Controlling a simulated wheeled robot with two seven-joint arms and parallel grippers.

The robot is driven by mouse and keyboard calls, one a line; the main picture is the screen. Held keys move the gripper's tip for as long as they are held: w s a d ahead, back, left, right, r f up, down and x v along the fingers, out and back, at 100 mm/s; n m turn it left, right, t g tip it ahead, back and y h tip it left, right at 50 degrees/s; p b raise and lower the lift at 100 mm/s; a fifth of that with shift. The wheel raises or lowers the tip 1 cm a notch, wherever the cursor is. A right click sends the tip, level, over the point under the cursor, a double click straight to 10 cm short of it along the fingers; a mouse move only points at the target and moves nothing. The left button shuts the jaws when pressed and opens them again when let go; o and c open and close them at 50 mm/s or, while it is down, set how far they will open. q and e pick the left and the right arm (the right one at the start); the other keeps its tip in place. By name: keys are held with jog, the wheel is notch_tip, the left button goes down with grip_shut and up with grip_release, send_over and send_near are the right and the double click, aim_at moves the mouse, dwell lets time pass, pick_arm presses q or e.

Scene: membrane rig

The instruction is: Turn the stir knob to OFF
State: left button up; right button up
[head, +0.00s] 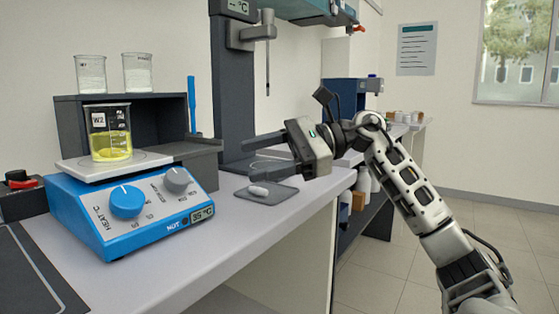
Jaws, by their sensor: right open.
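The blue hotplate stirrer (92,222) sits on the bench at the left. Its front panel has a large blue knob (127,201) beside the HEAT °C label. A smaller grey knob (177,180), which looks like the stir knob, is to the right of it. The small marks around the grey knob are too small to read. My left gripper is not in view.
A beaker of yellow liquid marked W2 (110,135) stands on the hotplate's top plate. Two beakers (90,73) (138,72) stand on the dark shelf (66,118) behind. A dark stand (232,85) rises behind the gripper. A small white object (258,190) lies on a grey mat below.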

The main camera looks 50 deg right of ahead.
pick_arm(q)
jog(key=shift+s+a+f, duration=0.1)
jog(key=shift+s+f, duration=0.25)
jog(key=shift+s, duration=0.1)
pick_arm(e)
jog(key=shift+v, duration=1.6)
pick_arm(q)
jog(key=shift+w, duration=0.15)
